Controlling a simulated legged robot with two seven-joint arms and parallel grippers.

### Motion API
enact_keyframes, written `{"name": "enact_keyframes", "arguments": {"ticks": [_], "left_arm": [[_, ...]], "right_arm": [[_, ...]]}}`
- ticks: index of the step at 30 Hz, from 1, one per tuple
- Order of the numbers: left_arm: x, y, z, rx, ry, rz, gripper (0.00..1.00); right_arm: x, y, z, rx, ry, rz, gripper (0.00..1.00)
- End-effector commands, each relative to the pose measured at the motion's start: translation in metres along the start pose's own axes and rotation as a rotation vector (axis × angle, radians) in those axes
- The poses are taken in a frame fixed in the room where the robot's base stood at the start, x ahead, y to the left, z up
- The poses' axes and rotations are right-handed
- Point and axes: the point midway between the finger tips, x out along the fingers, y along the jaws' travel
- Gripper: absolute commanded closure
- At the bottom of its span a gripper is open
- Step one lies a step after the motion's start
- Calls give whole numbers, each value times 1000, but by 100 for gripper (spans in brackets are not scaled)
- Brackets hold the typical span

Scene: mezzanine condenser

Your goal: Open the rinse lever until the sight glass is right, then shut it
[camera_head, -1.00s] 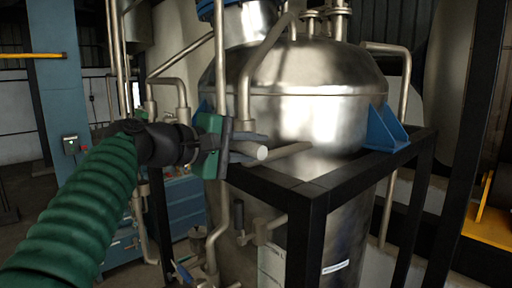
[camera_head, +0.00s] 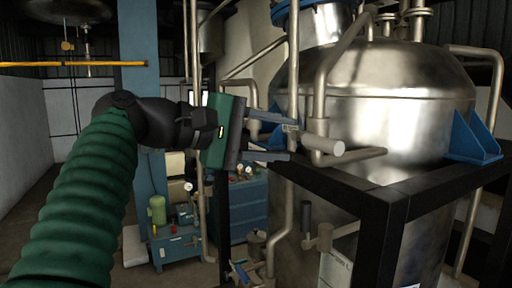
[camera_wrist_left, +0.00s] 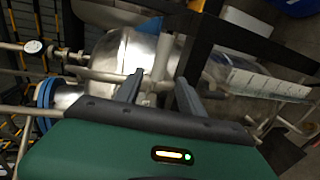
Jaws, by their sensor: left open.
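My left gripper (camera_head: 292,140) is open, its two fingers apart and pointing right beside the steel tank's pipework. In the left wrist view the open fingers (camera_wrist_left: 160,76) have a pale pipe beyond and between them; whether they touch it I cannot tell. A small valve with a black upright handle (camera_head: 306,216) is on the pipes below the gripper. I cannot tell whether it is the rinse lever. I cannot make out the sight glass. The right gripper is not in view.
The large steel tank (camera_head: 392,125) stands in a black frame (camera_head: 400,205) to the right. Vertical pipes (camera_head: 293,60) run close to my left gripper. A blue cabinet unit (camera_head: 175,247) with a green motor is behind on the left. Open floor shows at far left.

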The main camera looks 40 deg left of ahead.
Motion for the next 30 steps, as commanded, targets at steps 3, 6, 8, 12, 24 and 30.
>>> {"name": "enact_keyframes", "arguments": {"ticks": [3, 6, 8, 12, 24, 30], "left_arm": [[-27, -1, -2, -1, 4, 0, 54], [-42, 0, -2, -2, 3, 0, 54], [-46, 0, -2, -2, 1, -1, 54], [-50, 0, -2, -2, 0, 0, 54], [-45, -7, -5, -9, 1, -6, 54], [17, -112, -42, -73, 37, -119, 54]], "right_arm": [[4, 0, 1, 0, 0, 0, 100], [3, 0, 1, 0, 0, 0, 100], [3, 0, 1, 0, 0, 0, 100], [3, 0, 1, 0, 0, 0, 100], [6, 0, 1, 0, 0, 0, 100], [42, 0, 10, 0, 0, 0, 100]]}}
